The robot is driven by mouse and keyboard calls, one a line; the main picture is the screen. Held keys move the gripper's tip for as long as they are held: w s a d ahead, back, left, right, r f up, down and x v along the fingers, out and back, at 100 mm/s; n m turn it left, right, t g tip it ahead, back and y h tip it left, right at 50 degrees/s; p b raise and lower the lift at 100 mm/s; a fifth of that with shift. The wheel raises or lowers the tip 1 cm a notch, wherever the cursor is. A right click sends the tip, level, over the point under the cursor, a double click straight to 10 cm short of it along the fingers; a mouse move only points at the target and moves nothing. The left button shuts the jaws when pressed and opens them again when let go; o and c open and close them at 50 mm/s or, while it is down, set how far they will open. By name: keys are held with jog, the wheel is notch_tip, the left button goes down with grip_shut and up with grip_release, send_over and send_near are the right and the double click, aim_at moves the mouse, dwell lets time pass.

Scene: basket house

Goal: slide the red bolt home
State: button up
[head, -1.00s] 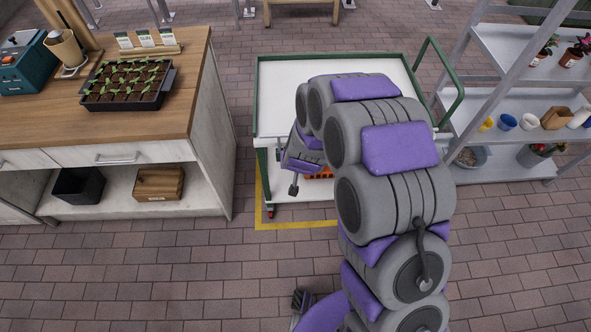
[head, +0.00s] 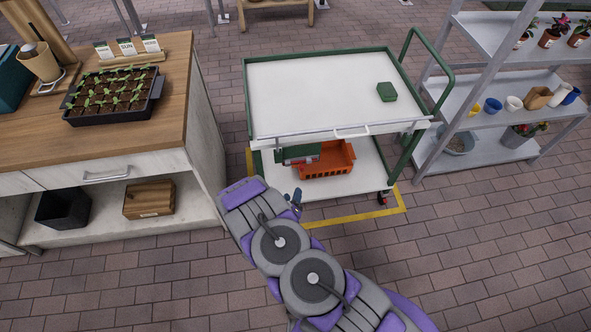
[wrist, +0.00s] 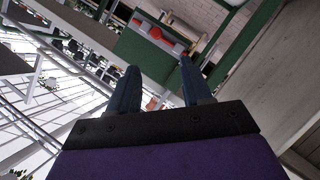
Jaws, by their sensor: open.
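The red bolt (wrist: 156,33) shows in the wrist view as red pieces in a pale metal fitting on a dark green panel (wrist: 145,52). It lies beyond my fingertips, apart from them. My gripper (wrist: 158,64) is open, its two dark fingers spread with nothing between them. In the head view, my gripper (head: 294,200) is low in front of the cart's left side. The green panel (head: 296,155) hangs under the cart's top at the front left, with a small grey and red fitting on it. How far the bolt is slid is too small to tell.
The white-topped cart (head: 310,95) has a green frame, a small green box (head: 387,92) on top and an orange crate (head: 330,165) below. A wooden workbench (head: 150,60) stands left and a grey shelf rack (head: 500,90) right. The paved floor in front is clear.

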aim_at(301, 168)
jog(key=shift+n, duration=0.3)
jog(key=shift+b+x, duration=1.8)
jog(key=shift+x, duration=6.8)
jog(key=shift+d+r, duration=0.1)
jog(key=shift+c, duration=0.3)
grip_shut()
